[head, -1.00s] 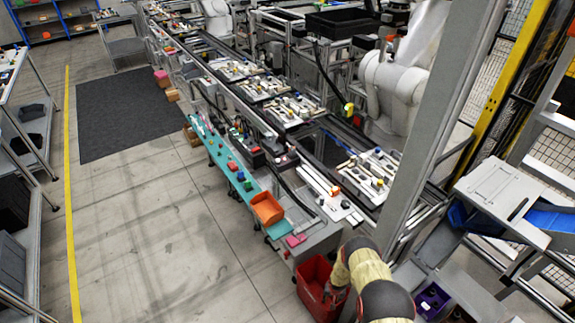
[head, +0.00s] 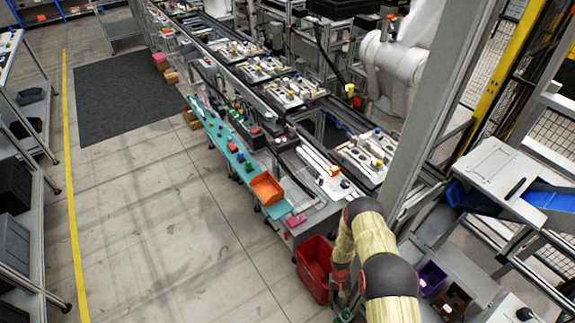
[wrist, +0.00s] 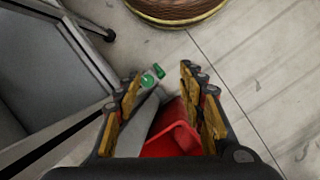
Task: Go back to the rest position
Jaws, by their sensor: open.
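My arm (head: 372,255), with tan sleeves and dark joints, reaches down at the bottom of the head view. My gripper (wrist: 160,84) is open and empty in the wrist view, its two orange-and-black fingers spread apart. In the head view the gripper hangs at the right side of the red bin (head: 314,268) and is partly hidden by the arm. The red bin also shows in the wrist view (wrist: 172,142), below and between the fingers. Small green pieces (wrist: 150,79) show beyond the fingertips, apart from them; a green thing (head: 344,315) shows below the gripper.
A teal shelf (head: 228,150) with an orange bin (head: 266,188) runs along the conveyor line. Purple (head: 432,276) and brown (head: 452,300) boxes stand right of my arm. A grey post (head: 440,110) rises close by. The floor left of the line (head: 150,220) is clear.

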